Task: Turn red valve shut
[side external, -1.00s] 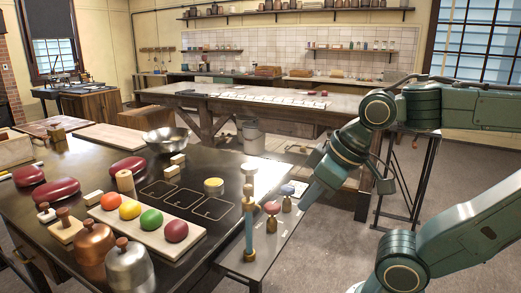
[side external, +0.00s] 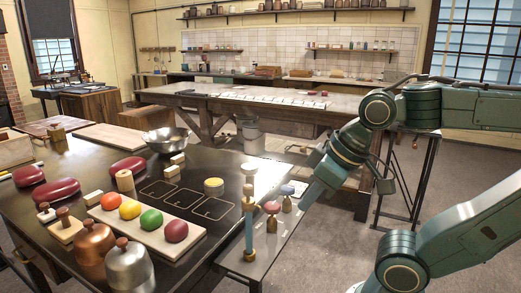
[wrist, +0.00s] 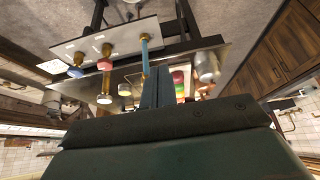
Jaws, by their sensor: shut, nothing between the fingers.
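The red valve (side external: 271,208) has a dull red knob on a brass base. It stands on a narrow metal side shelf (side external: 238,262), between a blue-knobbed valve (side external: 287,190) and a tall blue stem with a brass base (side external: 249,228). In the wrist view the red knob (wrist: 105,64) is left of centre, beside the blue knob (wrist: 76,71). My gripper (side external: 303,206) is just right of the valves, pointing down-left. In the wrist view its fingers (wrist: 152,86) are shut and empty, apart from the red knob. The exact gap is hard to tell.
The dark table (side external: 190,262) left of the shelf holds a board (side external: 150,232) with coloured balls, metal pots (side external: 128,268), a steel bowl (side external: 166,139) and a yellow-topped tin (side external: 214,187). The tall blue stem stands close to the red valve. Open floor lies right of the shelf.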

